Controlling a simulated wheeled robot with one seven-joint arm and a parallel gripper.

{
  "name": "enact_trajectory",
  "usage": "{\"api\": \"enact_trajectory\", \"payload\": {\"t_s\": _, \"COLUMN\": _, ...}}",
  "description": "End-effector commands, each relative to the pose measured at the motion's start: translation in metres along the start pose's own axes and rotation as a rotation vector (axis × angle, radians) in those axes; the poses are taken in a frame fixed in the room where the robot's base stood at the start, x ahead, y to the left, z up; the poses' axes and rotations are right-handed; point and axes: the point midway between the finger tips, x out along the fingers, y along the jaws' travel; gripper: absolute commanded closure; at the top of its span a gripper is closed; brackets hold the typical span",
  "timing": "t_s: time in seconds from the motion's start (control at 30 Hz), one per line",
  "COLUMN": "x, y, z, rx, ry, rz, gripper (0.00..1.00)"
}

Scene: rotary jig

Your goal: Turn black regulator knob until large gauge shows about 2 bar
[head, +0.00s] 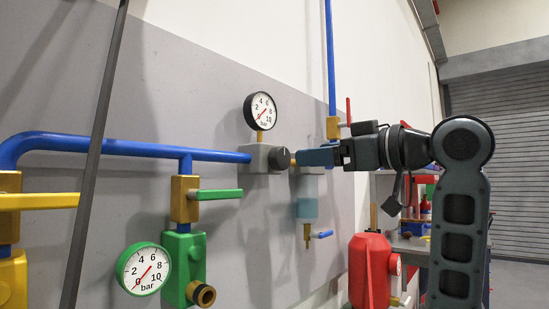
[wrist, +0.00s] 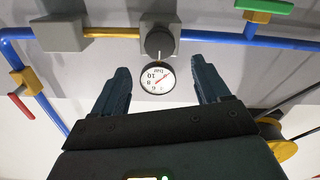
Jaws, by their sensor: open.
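The black regulator knob (head: 279,157) sits on the right face of a grey block (head: 258,158) on the blue pipe. In the wrist view the round knob (wrist: 159,41) is beyond the fingertips, with a pale mark on its edge. The black-rimmed gauge (head: 261,111) stands above the block; in the wrist view this gauge (wrist: 157,77) is upside down between the fingers, its red needle seemingly near 0. My gripper (head: 300,158) is just right of the knob, pointing toward the wall. In the wrist view my gripper (wrist: 160,68) is open and empty, apart from the knob.
A green-rimmed gauge (head: 143,269) and green block (head: 184,265) are at lower left. A green lever (head: 216,194) and yellow lever (head: 38,201) stick out. A red tank (head: 369,268) stands below my arm. A dark slanted bar (head: 94,150) crosses the left.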

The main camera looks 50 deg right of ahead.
Motion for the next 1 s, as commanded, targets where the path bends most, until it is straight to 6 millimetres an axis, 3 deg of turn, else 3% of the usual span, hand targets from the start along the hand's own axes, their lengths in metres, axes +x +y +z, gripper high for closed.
{"api": "enact_trajectory", "payload": {"t_s": 0.5, "x": 0.068, "y": 0.0, "z": -0.001, "rx": 0.003, "ry": -0.001, "rz": -0.001, "gripper": 0.25}}
{"api": "enact_trajectory", "payload": {"t_s": 0.9, "x": 0.076, "y": 0.0, "z": 0.0, "rx": 0.001, "ry": 0.001, "rz": 0.0, "gripper": 0.25}}
{"api": "enact_trajectory", "payload": {"t_s": 1.0, "x": 0.076, "y": 0.0, "z": 0.0, "rx": 0.001, "ry": 0.001, "rz": 0.0, "gripper": 0.34}}
